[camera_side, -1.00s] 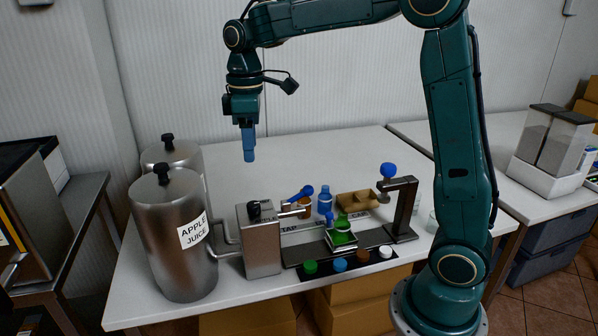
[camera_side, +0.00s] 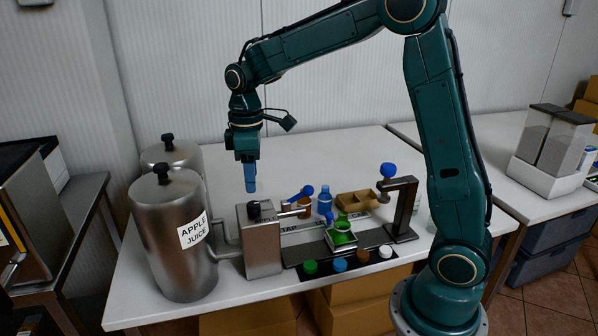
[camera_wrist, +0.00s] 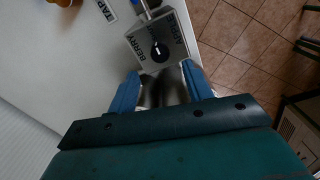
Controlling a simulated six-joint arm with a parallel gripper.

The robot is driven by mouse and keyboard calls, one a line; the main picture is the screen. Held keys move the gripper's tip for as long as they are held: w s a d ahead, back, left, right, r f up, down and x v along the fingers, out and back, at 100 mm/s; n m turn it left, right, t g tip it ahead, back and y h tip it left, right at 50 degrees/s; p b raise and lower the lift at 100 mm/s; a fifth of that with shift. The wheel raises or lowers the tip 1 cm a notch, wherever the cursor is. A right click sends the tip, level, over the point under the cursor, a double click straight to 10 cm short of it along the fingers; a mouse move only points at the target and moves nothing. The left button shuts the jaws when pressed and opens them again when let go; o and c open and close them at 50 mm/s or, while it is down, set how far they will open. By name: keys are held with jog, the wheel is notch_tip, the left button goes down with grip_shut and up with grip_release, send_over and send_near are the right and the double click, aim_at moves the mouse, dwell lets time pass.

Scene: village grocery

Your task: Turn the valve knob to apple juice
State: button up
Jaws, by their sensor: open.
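The valve box (camera_side: 260,245) is a grey metal block on the white table, with a black knob (camera_side: 254,211) on top. In the wrist view the knob (camera_wrist: 160,52) is round with a small white mark, between a BERRY label (camera_wrist: 137,46) on the left and an APPLE label (camera_wrist: 176,28) on the right. The mark points roughly up the picture, between the labels. My gripper (camera_side: 250,187) points down just above the knob, apart from it. Its blue fingers (camera_wrist: 160,74) are spread and empty.
A steel tank (camera_side: 175,250) labelled APPLE JUICE stands left of the valve box, with a second tank (camera_side: 172,155) behind it.

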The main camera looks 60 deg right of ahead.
aim_at(253, 204)
jog(key=shift+f, duration=3.4)
jog(key=shift+c, duration=0.2)
jog(key=c, duration=0.9)
